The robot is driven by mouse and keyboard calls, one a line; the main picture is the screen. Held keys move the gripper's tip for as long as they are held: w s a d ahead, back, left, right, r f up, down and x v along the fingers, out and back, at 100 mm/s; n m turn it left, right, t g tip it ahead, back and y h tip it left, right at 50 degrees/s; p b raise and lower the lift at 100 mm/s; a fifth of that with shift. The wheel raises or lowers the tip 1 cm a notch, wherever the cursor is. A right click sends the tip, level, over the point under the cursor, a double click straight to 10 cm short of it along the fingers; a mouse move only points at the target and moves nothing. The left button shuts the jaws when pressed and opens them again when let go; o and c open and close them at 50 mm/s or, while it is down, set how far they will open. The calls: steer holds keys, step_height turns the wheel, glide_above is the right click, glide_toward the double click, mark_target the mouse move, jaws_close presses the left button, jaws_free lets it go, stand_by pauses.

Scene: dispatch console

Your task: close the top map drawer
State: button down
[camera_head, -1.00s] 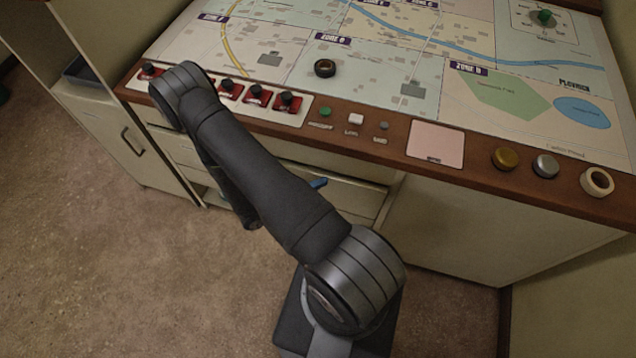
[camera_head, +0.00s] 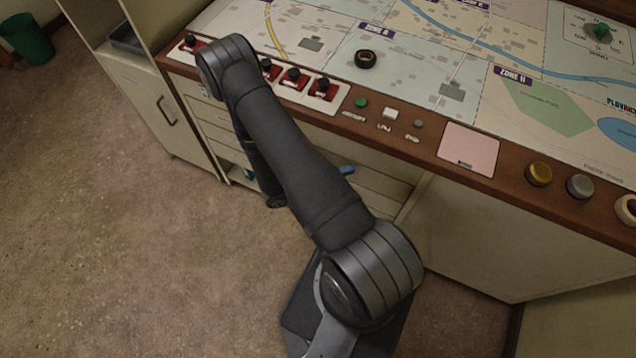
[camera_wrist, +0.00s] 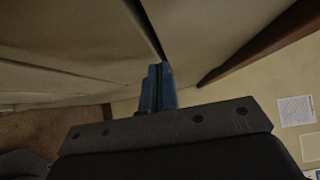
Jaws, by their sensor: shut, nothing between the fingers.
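The cream map drawers (camera_head: 378,186) sit under the front edge of the console, and my arm crosses in front of them. Their fronts show only in part on either side of the arm, so I cannot tell how far the top one stands out. My gripper is mostly hidden behind my arm in the head view, with a blue fingertip (camera_head: 347,170) showing beside the drawer fronts. In the wrist view my gripper (camera_wrist: 158,88) has its blue fingers together and empty, close to cream panels with a dark gap between them. Whether they touch is unclear.
The wooden console edge (camera_head: 470,176) overhangs the drawers and carries red switches (camera_head: 293,78) and buttons. A cream cabinet (camera_head: 150,105) with a dark handle stands at left. A green bin (camera_head: 27,38) stands far left. The carpet (camera_head: 110,240) is clear at front left.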

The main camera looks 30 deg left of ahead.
steer(key=s+d+v, duration=0.1)
steer(key=v, duration=1.1)
steer(key=shift+s+d, duration=0.2)
steer(key=shift+w+d, duration=0.1)
steer(key=shift+w+a+x, duration=0.3)
steer(key=shift+x, duration=1.75)
steer(key=shift+w+a+x, duration=0.35)
steer(key=shift+x, duration=1.75)
steer(key=shift+w+a+x, duration=0.3)
steer(key=shift+x, duration=1.75)
steer(key=shift+f, duration=0.1)
